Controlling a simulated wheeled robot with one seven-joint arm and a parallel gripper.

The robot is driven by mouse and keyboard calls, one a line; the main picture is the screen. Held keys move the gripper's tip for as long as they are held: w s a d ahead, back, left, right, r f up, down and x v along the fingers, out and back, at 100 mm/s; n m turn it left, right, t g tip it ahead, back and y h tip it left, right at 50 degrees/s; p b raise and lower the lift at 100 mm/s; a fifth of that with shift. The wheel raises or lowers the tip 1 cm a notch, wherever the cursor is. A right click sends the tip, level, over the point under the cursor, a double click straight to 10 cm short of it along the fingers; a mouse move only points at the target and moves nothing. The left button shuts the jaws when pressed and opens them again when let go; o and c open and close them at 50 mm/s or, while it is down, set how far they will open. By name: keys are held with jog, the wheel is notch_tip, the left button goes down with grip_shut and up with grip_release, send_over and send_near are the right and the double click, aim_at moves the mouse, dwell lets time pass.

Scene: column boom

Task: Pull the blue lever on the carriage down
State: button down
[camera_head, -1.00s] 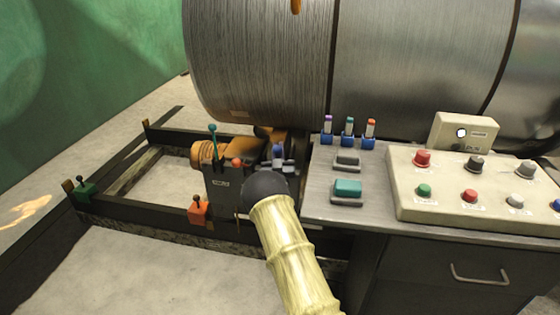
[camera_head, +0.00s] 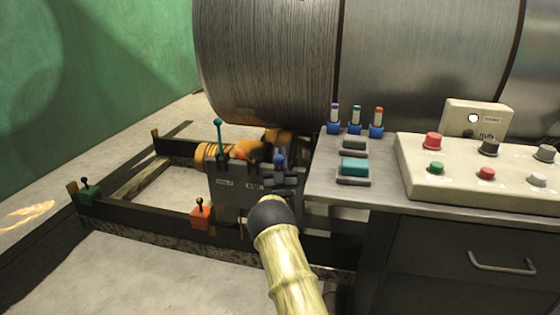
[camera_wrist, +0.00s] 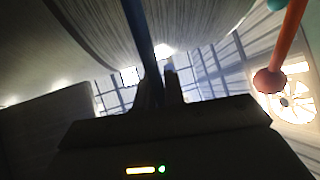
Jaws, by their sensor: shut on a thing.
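The carriage (camera_head: 228,196) is a dark grey box with levers on top, standing on a dark rail frame left of the desk. The blue lever (camera_head: 281,160) is at its right end. My gripper (camera_head: 283,178) is at that end, shut on the blue lever. In the wrist view the blue lever (camera_wrist: 140,42) runs as a dark blue rod down to between the fingers (camera_wrist: 160,90). Its lower part is hidden by my gripper. Beside it on the carriage are a teal lever (camera_head: 218,137) and an orange-red lever, which shows at right in the wrist view (camera_wrist: 285,45).
The desk (camera_head: 325,185) stands close to the right of my gripper, with a button panel (camera_head: 470,155) and several small switches. A large ribbed metal drum (camera_head: 270,65) is behind the carriage. An orange lever box (camera_head: 201,217) and a green one (camera_head: 89,193) sit on the frame.

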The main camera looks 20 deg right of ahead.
jog(key=shift+a+f, duration=0.1)
jog(key=shift+f, duration=0.15)
jog(key=c, duration=1.8)
grip_release()
jog(key=o, duration=0.3)
jog(key=shift+r, duration=0.1)
jog(key=shift+s, duration=0.1)
jog(key=p+v, duration=0.1)
jog(key=v, duration=1.6)
jog(key=shift+f, duration=0.2)
